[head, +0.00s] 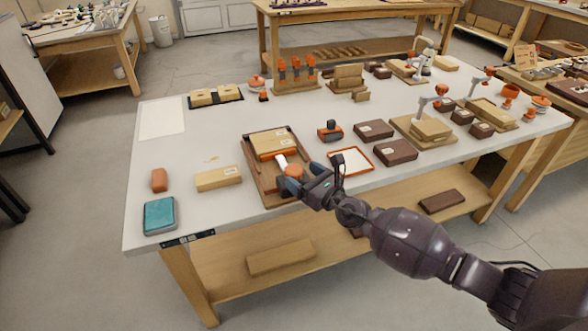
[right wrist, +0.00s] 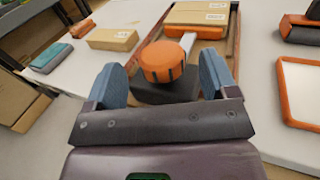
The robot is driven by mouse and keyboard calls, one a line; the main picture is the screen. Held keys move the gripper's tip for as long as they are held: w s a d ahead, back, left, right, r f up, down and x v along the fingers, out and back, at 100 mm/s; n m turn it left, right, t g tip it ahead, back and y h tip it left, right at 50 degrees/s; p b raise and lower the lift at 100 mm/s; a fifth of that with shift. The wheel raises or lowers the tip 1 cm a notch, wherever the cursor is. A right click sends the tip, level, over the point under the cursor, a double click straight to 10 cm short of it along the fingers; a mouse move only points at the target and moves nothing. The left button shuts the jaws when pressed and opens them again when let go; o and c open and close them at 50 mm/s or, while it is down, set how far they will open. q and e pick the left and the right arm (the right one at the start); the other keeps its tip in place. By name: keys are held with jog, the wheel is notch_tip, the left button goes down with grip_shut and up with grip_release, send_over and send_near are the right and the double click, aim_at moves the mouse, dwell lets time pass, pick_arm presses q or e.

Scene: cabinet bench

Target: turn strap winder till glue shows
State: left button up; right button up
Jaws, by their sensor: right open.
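The strap winder shows as an orange knob (right wrist: 163,62) with dark grooves on a dark block, at the near end of a brown wooden tray (head: 262,178). The knob is partly seen in the head view (head: 294,171). A light wooden block (head: 272,144) with a white label lies in the tray, and a pale strip runs from it toward the knob. My right gripper (right wrist: 166,85) is open, its two blue-grey fingers on either side of the knob, with gaps visible. I cannot tell if they touch it. No glue can be made out. My left gripper is not in view.
A labelled wooden block (head: 218,179), an orange block (head: 159,180) and a teal pad (head: 160,215) lie left of the tray. An orange-framed white panel (head: 351,161) and dark boxes (head: 395,152) stand to the right.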

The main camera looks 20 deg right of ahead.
aim_at(301, 174)
jog(key=x, duration=0.3)
jog(key=shift+w, duration=0.1)
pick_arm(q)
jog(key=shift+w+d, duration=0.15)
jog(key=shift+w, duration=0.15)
pick_arm(e)
jog(key=shift+w+a, duration=0.2)
jog(key=shift+w, duration=0.15)
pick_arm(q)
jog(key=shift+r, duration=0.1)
